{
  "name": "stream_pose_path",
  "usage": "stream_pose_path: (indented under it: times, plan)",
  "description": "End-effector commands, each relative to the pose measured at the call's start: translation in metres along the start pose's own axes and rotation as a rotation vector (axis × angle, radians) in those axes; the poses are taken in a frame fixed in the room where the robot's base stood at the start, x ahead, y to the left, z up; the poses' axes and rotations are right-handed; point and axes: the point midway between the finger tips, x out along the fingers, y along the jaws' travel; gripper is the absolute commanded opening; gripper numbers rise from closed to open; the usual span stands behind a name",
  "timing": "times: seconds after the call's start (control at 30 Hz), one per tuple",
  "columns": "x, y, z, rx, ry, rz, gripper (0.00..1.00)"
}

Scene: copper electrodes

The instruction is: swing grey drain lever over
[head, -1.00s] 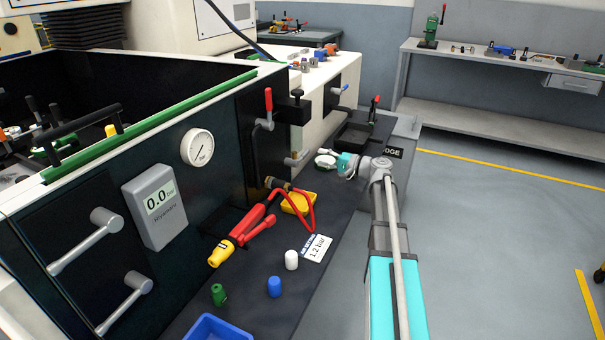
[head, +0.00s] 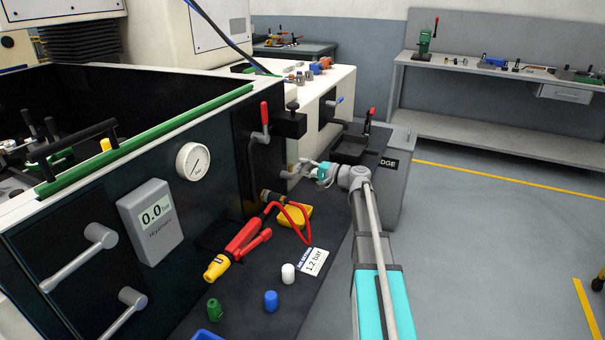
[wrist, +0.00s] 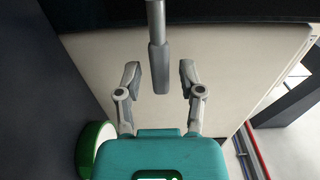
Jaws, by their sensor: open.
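The grey drain lever (head: 287,174) juts from the dark machine front, below the red-handled lever. In the wrist view the grey lever (wrist: 160,62) hangs down from the top edge, with its thicker grip end between my two fingers. My gripper (wrist: 159,78) is open, one finger on each side of the lever, with a visible gap to both. In the head view my gripper (head: 307,167) is at the lever's free end, and the fingers partly hide that end.
A red-handled lever (head: 265,120) stands above. A red and yellow tool (head: 235,248) with a red hose, a yellow block (head: 293,215), a white cap (head: 288,273) and a blue cap (head: 271,300) are on the dark bench. A black tray (head: 349,148) lies behind my wrist.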

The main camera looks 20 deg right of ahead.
Motion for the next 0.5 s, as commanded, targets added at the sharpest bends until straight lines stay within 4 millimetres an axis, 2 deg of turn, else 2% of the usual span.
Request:
stream_pose_path:
  times: [0.5]
  plan:
    - [0.0052,-0.0002,0.0007,0.000,-0.001,0.000,0.50]
